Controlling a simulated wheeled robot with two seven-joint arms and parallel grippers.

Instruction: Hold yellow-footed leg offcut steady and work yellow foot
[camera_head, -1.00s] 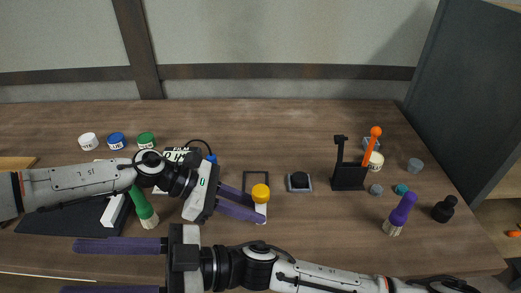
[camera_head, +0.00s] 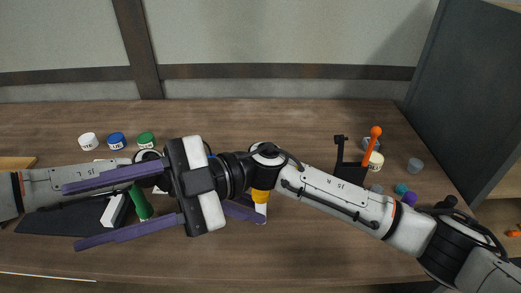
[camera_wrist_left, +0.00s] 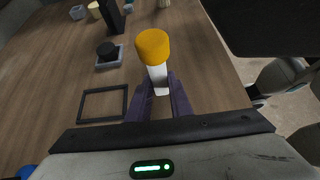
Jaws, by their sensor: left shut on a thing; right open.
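The leg offcut (camera_head: 261,212) is a short pale piece with a yellow foot (camera_head: 260,196) on its upper end. My left gripper (camera_wrist_left: 163,92) is shut on the offcut, with its dark purple fingers on either side. In the left wrist view the yellow foot (camera_wrist_left: 152,46) stands clear beyond the fingertips. In the head view my right arm crosses over my left gripper and hides most of it. My right gripper (camera_head: 73,216) is open and empty, its fingers pointing left across my left arm, beside a green-footed piece (camera_head: 139,203).
White (camera_head: 88,141), blue (camera_head: 116,140) and green (camera_head: 146,140) labelled caps stand at the back left. A black holder with an orange-handled tool (camera_head: 372,146) stands right.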

